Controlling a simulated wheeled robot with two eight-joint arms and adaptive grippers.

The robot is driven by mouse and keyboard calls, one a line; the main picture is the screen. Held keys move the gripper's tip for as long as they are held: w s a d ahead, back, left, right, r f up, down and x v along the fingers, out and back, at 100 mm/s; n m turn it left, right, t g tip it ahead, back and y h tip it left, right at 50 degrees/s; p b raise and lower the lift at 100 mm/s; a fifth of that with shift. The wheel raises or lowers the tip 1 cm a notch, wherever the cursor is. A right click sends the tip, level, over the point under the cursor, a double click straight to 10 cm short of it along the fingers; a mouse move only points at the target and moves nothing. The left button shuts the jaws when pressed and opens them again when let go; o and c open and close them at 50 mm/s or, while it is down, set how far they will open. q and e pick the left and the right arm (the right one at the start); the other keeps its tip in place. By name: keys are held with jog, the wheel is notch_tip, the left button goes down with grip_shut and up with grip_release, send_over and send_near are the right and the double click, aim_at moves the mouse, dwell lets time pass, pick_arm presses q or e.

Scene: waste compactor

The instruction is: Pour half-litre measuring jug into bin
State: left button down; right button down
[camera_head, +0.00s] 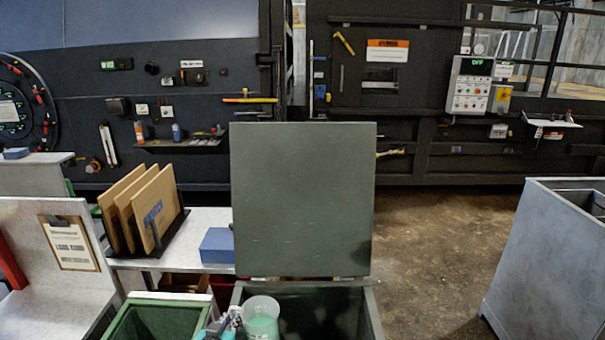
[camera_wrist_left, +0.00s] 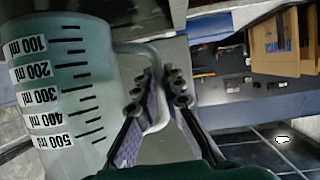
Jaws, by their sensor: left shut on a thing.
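The half-litre measuring jug (camera_head: 262,314) is clear plastic with pale green contents, low in the head view. In the left wrist view the jug (camera_wrist_left: 72,90) shows black marks and labels from 100 to 500 ml. My left gripper (camera_head: 230,322) is at the jug's left side; in the wrist view its fingers (camera_wrist_left: 164,92) are shut on the handle. The grey-green bin (camera_head: 367,310) has its lid (camera_head: 302,200) standing open behind the opening. The jug overlaps the opening's front left in the picture. The jug's base is hidden in the head view. My right gripper is not in view.
A smaller green bin (camera_head: 160,318) stands just left. A bench (camera_head: 205,225) behind holds a rack of brown boards (camera_head: 142,208) and a blue box (camera_head: 217,245). A grey container (camera_head: 545,265) stands far right, with clear floor (camera_head: 425,260) between.

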pick_arm(q)
jog(key=r+p, duration=0.1)
jog(key=p, duration=0.1)
jog(key=d+r+n+y+p, duration=0.1)
jog(key=r+p, duration=0.1)
jog(key=d+r+y+p, duration=0.1)
jog(key=r, duration=0.1)
jog(key=shift+s+d+r+n+p, duration=0.1)
jog(key=shift+n+p, duration=0.3)
jog(key=s+a+r+n+y+p, duration=0.1)
jog(key=s+r+n+y+p, duration=0.1)
jog(key=r+p, duration=0.6)
notch_tip(320, 180, up, 4)
jog(key=shift+s+f+n+g+y, duration=0.15)
jog(key=shift+s+n+g+y, duration=0.15)
jog(key=shift+s+y, duration=0.45)
jog(key=shift+s, duration=0.1)
